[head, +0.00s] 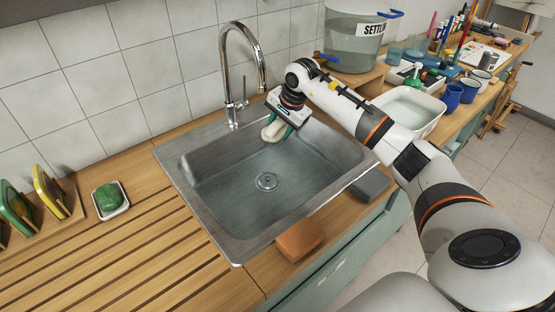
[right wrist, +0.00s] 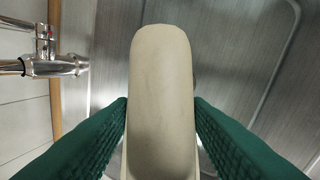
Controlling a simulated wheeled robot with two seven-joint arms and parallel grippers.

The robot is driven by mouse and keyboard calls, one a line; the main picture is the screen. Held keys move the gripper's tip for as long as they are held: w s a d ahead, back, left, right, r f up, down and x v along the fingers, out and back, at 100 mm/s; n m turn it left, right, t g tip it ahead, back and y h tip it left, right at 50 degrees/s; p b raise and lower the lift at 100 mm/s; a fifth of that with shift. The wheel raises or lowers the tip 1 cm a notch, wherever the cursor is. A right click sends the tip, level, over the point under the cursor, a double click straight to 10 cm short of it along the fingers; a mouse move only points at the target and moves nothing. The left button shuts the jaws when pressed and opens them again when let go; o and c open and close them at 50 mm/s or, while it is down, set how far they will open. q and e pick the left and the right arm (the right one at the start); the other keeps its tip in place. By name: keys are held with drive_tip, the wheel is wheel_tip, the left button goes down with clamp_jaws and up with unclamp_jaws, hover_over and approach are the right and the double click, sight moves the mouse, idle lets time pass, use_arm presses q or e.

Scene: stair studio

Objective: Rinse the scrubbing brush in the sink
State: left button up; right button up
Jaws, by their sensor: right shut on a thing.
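My right gripper (head: 281,125) is shut on the scrubbing brush (head: 271,134), low over the back of the metal sink (head: 214,212). In the right wrist view the brush (right wrist: 161,85) shows as a smooth, cream, rounded block between the green fingers (right wrist: 161,120). Its bristles are hidden in both views. The chrome tap (head: 243,75) arches up behind the sink, with its base to the left of the brush. I see no stream of water from its spout. My left gripper is not in view.
An orange sponge (head: 299,239) lies at the sink's front edge and a grey block (head: 370,185) at its right. A green soap (head: 109,197) sits on a dish at left. A white basin (head: 412,108) and a tank labelled SETTLING (head: 350,55) stand right. The sink floor is clear.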

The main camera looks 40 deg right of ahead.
drive_tip(key=shift+r, duration=0.1)
drive_tip(key=shift+r+p, duration=1.35)
drive_tip(key=shift+r, duration=0.65)
drive_tip(key=shift+f, duration=0.1)
